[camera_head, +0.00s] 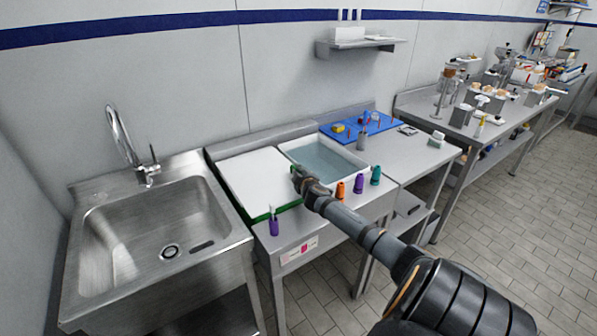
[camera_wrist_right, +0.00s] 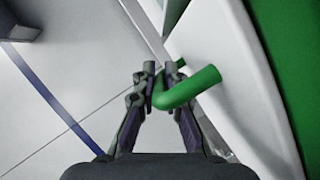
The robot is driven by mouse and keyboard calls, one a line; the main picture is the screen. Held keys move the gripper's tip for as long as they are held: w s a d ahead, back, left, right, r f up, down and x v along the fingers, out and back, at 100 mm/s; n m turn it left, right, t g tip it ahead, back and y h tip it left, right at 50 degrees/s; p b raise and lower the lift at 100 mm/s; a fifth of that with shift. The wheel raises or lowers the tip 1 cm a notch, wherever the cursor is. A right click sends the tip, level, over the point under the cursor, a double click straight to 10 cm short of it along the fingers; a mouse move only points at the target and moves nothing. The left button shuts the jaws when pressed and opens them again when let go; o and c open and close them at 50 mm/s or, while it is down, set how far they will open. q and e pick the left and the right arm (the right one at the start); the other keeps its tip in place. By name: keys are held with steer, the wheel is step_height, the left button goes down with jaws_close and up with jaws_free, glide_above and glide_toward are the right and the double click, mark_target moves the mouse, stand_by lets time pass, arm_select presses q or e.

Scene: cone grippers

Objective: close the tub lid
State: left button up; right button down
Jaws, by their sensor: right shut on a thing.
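The white tub (camera_head: 345,160) stands on the steel table, with water showing in its uncovered right part. The white lid (camera_head: 262,182) with a green front edge lies flat to the left of the water. My right gripper (camera_head: 300,176) reaches in over the tub's front and is at the lid's right edge. In the right wrist view its fingers (camera_wrist_right: 162,78) are shut on the green bent handle (camera_wrist_right: 190,88), beside the white lid and its green border (camera_wrist_right: 290,60). My left gripper is in no view.
A purple bottle (camera_head: 273,222) stands in front of the lid. Orange (camera_head: 340,191), purple (camera_head: 358,184) and teal (camera_head: 376,176) bottles stand in front of the tub, close to my right arm. A blue mat (camera_head: 380,124) lies behind right. A sink (camera_head: 160,230) is left.

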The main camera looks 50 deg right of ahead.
steer(key=c, duration=1.7)
jaws_free()
steer(key=shift+s+f, duration=0.1)
steer(key=shift+f, duration=0.2)
steer(key=v, duration=1)
steer(key=shift+s+r, duration=0.2)
steer(key=shift+s, duration=0.1)
steer(key=shift+s+a+r, duration=0.1)
steer(key=shift+s+a, duration=0.35)
steer(key=shift+a, duration=0.15)
